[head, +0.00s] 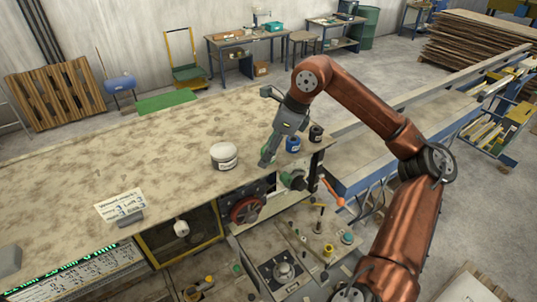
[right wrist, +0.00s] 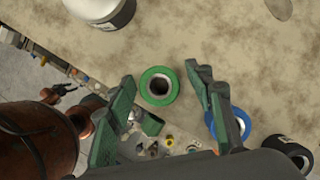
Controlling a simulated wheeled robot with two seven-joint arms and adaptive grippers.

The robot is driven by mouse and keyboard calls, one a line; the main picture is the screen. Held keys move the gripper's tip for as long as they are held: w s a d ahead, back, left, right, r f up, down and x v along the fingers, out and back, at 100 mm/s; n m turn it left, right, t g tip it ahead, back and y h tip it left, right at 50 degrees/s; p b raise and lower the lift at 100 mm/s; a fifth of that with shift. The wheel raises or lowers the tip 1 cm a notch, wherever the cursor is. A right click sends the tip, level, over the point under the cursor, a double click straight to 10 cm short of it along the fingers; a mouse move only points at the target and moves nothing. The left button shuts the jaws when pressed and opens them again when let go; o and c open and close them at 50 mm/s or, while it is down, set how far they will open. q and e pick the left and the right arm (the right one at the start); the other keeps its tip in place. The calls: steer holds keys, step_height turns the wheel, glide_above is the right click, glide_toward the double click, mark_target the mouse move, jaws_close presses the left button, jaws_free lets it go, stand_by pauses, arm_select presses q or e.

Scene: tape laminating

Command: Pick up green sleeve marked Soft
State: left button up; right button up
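The green sleeve (right wrist: 146,84) is a green ring with a pale core around a dark hole. In the right wrist view it sits on the mottled tabletop near its front edge, seen from above. My right gripper (right wrist: 160,76) is open, with one finger on each side of the sleeve in that view and no visible contact. In the head view my right gripper (head: 267,160) points down over the table's front edge and hides most or all of the sleeve. No "Soft" marking is legible. My left gripper is in neither view.
A blue sleeve (head: 293,144) and a black one (head: 316,133) stand close to the right of my gripper. A white jar (head: 224,152) stands to its left. A grey block holds a card (head: 119,204) farther left. The table's middle (head: 130,150) is clear.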

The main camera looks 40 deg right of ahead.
steer(key=c, duration=1.1)
steer(key=shift+r, duration=0.2)
